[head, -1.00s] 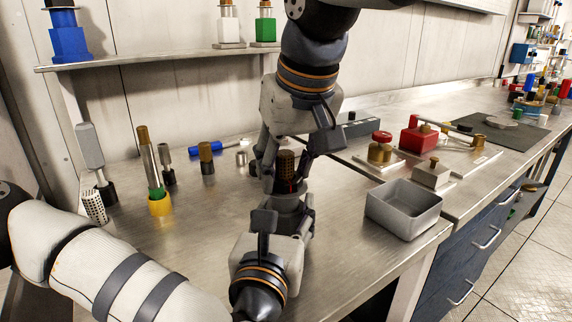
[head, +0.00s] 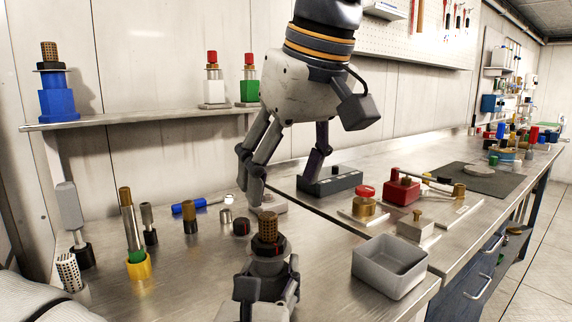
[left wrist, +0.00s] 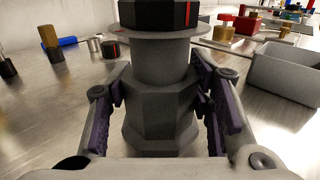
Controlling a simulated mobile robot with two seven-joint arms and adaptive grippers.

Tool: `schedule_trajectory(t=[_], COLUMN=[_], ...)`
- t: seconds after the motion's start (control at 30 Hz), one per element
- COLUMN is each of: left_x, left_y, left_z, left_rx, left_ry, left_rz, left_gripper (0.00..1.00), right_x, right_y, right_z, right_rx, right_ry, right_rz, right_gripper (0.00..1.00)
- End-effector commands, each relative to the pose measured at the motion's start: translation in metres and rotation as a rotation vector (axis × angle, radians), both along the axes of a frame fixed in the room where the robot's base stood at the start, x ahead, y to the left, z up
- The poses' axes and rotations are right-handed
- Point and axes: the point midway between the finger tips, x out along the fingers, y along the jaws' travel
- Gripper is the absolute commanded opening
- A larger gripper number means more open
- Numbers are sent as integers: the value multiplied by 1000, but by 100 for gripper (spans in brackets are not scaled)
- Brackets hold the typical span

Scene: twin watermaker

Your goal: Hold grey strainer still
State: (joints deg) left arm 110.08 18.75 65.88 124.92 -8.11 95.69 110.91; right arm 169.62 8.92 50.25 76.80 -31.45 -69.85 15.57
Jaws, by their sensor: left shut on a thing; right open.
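The grey strainer (head: 268,268) stands upright at the front of the bench, with a brown mesh-like piece (head: 268,228) on top. My left gripper (head: 266,287) is shut around its body. In the left wrist view, both fingers of the gripper (left wrist: 160,92) flank the grey faceted body of the strainer (left wrist: 160,115). A wide flange and a black part with a red mark (left wrist: 160,14) sit above it; the top is cut off there. My right gripper (head: 283,192) is open and empty, above and behind the strainer.
A dark cap (head: 241,227) lies just behind the strainer. A grey open bin (head: 390,268) is to the right. A yellow-based tool (head: 137,265) and other upright tools stand left. Red and brass fittings (head: 402,190) stand behind the bin. A shelf (head: 150,118) holds blue, white and green units.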

Motion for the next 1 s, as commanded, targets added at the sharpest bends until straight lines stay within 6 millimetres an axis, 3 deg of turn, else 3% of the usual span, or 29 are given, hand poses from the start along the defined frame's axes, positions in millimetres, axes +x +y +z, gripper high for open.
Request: schedule_trajectory(t=[0.13,0.37,0.4,0.5,0.83,1.0], left_x=[0,0,0,0,-3,-36], left_y=[0,0,0,0,0,5], left_z=[0,0,0,0,0,-1], left_rx=[0,0,0,0,0,0], left_ry=[0,0,0,0,0,3], left_rz=[0,0,0,0,-1,-6], left_gripper=[5,5,49,71,71,71], right_x=[-5,-6,-6,-6,-6,-6], right_y=[-3,-4,-4,-4,-4,-4], right_z=[15,17,17,17,16,16], right_rx=[0,-1,-1,-1,-1,-1], right_ry=[0,2,2,2,2,2], right_rz=[-1,-1,-1,-1,0,0], right_gripper=[64,64,64,64,64,64])
